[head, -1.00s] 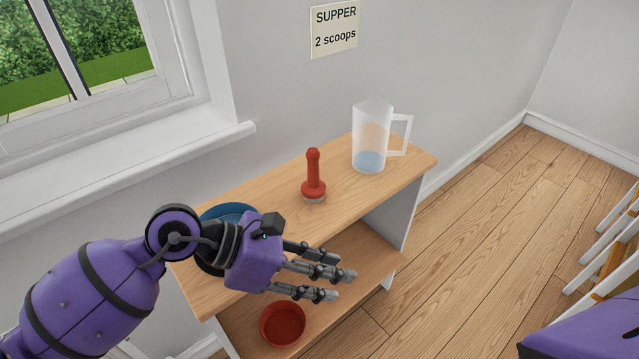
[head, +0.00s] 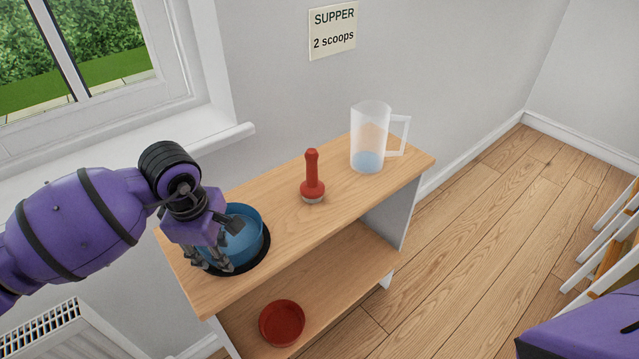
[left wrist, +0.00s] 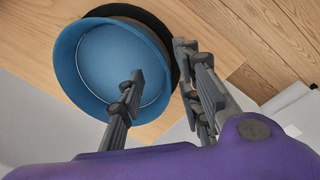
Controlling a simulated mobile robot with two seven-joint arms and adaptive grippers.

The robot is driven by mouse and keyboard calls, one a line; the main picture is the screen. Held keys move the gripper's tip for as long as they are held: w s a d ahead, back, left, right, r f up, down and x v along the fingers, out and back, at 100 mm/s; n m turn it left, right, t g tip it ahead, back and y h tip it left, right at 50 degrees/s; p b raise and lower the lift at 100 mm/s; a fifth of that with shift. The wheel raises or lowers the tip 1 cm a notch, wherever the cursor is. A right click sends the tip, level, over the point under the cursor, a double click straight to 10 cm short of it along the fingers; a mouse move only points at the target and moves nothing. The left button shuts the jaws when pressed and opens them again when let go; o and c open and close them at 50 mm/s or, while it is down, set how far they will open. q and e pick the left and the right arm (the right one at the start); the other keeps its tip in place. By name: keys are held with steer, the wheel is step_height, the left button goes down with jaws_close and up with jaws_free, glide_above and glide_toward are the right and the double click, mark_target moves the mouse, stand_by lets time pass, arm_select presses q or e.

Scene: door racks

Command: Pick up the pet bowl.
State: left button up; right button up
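A round blue bowl (head: 247,232) stands upright on a dark round mat (head: 262,262) at the left end of the wooden shelf top. It also fills the upper left of the left wrist view (left wrist: 105,62). My left gripper (head: 222,250) is open and points down at the bowl's near left side. In the left wrist view, one finger reaches over the bowl's inside and the other fingers (left wrist: 160,60) are outside, with the rim between them. Whether any finger touches the wall cannot be told. A smaller red bowl (head: 282,322) sits on the lower shelf. My right gripper is out of view.
A red-handled brush-like tool (head: 312,178) stands mid-shelf. A clear jug (head: 369,140) with bluish contents stands at the right end. A window sill (head: 190,140) is behind, a radiator (head: 45,335) below left.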

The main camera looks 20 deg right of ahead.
arm_select(q)
steer(key=shift+w+d+f, duration=0.1)
steer(key=shift+w+f, duration=0.05)
steer(key=shift+f, duration=0.65)
jaws_close()
steer(key=shift+r, duration=0.15)
